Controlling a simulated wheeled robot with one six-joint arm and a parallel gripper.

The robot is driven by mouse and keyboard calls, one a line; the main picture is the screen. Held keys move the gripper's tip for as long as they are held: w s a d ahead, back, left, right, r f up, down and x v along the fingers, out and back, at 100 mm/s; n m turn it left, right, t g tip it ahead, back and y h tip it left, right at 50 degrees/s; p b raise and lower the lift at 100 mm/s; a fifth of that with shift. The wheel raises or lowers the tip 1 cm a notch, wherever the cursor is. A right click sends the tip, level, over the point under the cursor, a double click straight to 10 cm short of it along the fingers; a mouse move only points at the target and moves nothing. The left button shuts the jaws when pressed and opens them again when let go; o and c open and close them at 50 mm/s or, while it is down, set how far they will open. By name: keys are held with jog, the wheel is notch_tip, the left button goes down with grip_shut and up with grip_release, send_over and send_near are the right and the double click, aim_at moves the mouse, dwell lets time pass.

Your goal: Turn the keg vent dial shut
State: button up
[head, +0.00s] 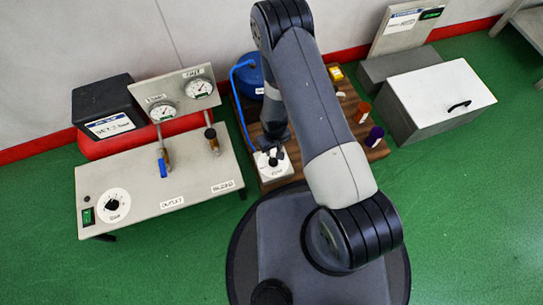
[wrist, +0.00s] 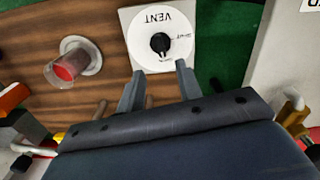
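The vent dial is a white disc (wrist: 143,45) marked VENT with a black knob (wrist: 160,42), on a pale square box. In the head view the box (head: 274,171) sits at the front left of the brown wooden board. The knob's narrow end appears to point toward the bottom of the wrist view; small print at the dial's right and bottom is hard to read. My gripper (wrist: 160,69) is open and empty, its two fingertips just short of the knob. In the head view my gripper (head: 272,147) is over the box and partly hides the dial. A blue keg (head: 250,78) stands behind, partly hidden by my arm.
A clear cup with red contents (wrist: 68,68) stands left of the dial in the wrist view. A grey bench (head: 145,207) with gauges, valves and another dial (head: 113,205) is at left. Amber and purple containers (head: 374,135) and a grey cabinet (head: 425,98) are right.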

aim_at(274, 161)
notch_tip(274, 161, down, 10)
jog(key=b, duration=0.3)
jog(key=shift+c, duration=0.4)
grip_shut()
